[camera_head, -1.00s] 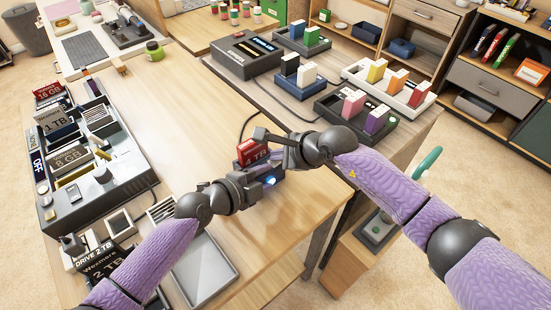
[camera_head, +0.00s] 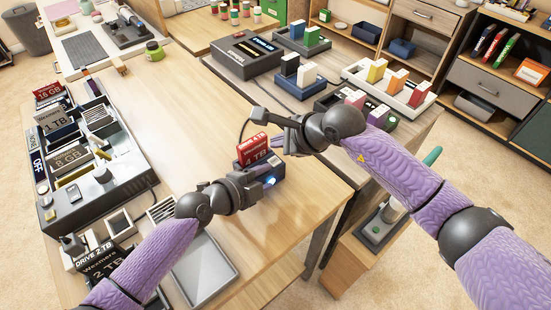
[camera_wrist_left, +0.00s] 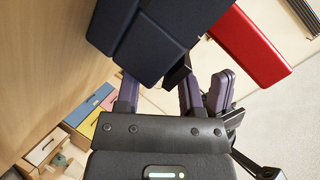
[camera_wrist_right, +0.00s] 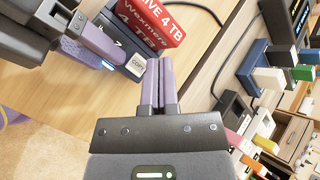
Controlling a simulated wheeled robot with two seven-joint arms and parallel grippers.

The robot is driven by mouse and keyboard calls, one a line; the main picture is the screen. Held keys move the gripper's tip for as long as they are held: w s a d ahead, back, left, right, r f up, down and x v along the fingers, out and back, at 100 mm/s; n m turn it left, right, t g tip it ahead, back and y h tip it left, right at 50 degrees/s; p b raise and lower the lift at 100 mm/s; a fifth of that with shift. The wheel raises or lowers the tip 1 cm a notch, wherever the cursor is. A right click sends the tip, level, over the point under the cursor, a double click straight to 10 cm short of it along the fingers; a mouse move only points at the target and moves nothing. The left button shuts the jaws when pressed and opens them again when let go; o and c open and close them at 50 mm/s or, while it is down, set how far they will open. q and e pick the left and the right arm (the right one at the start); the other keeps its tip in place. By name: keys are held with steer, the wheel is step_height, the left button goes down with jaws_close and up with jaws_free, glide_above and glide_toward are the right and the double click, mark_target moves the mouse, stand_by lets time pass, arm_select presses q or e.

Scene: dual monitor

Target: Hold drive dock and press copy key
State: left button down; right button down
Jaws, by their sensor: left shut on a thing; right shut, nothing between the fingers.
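The dark drive dock (camera_wrist_left: 150,48) stands on the wooden table with a red 4 TB drive (camera_head: 253,149) upright in it. My left gripper (camera_head: 268,174) is shut on the dock; its fingers reach either side of the dark body in the left wrist view. A blue light shows at the dock's near end. The pale copy key (camera_wrist_right: 136,66) shows on the dock in the right wrist view; its lettering is too small to read surely. My right gripper (camera_wrist_right: 160,82) is shut and empty, its fingertips beside the key in that picture. I cannot tell the gap between them.
A dark organiser (camera_head: 84,190) with several labelled drives stands at the left. A grey tray (camera_head: 205,270) lies at the near edge. Colored blocks in trays stand on the side table (camera_head: 240,85). The middle of the wooden table (camera_head: 190,125) is clear.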

arm_select(q)
steer(key=shift+s+a+f, duration=0.2)
steer(key=shift+f, duration=0.4)
arm_select(e)
steer(key=shift+r, duration=1)
arm_select(q)
steer(key=shift+c, duration=1.1)
jaws_free()
steer(key=shift+w, duration=0.1)
arm_select(e)
steer(key=shift+w, duration=0.1)
arm_select(q)
steer(key=shift+o, duration=0.4)
steer(key=shift+r, duration=0.1)
steer(key=shift+w+r, duration=0.1)
arm_select(e)
steer(key=shift+a, duration=0.1)
